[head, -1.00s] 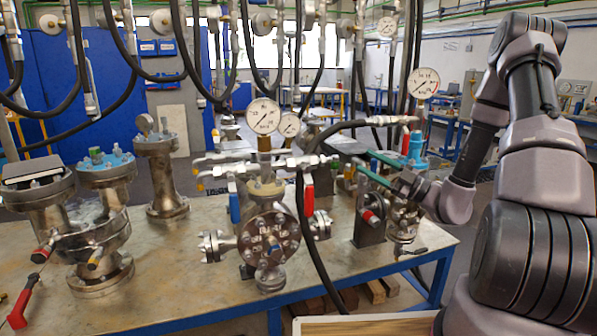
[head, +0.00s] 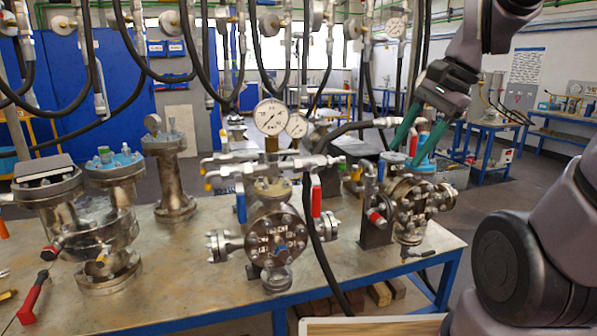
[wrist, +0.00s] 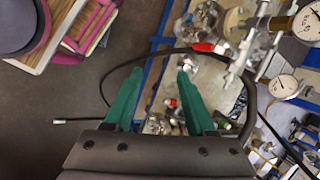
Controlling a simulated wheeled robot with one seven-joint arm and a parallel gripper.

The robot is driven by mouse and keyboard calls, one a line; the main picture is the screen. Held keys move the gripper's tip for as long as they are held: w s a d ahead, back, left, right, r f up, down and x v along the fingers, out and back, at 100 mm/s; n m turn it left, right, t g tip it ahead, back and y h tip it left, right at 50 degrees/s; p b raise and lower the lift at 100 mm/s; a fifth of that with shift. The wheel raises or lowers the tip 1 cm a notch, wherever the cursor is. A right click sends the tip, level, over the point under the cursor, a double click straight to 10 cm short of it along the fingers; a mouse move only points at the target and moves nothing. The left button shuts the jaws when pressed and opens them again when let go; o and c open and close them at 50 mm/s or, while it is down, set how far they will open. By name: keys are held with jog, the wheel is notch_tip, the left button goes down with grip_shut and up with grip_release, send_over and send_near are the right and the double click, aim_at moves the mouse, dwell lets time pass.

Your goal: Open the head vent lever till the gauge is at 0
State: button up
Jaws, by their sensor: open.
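The middle vessel (head: 273,240) has a blue lever (head: 241,203) and a red lever (head: 316,200) hanging down. A red lever also shows beyond the fingertips in the wrist view (wrist: 208,47). A gauge (head: 270,117) stands above the middle vessel; its needle slants, but its numbers are too small to read. I cannot tell which lever is the head vent lever.
A second gauge (head: 296,126) stands behind the first. Other flanged vessels (head: 100,230) stand on the left of the bench (head: 185,290). A red-handled tool (head: 33,300) lies at its front left.

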jog(key=d+r+n+t+h, duration=0.2)
jog(key=d+r+n+t, duration=0.2)
jog(key=r+n+t, duration=0.1)
jog(key=shift+s+r+n, duration=0.45)
jog(key=shift+r+n, duration=0.35)
jog(key=shift+n, duration=0.1)
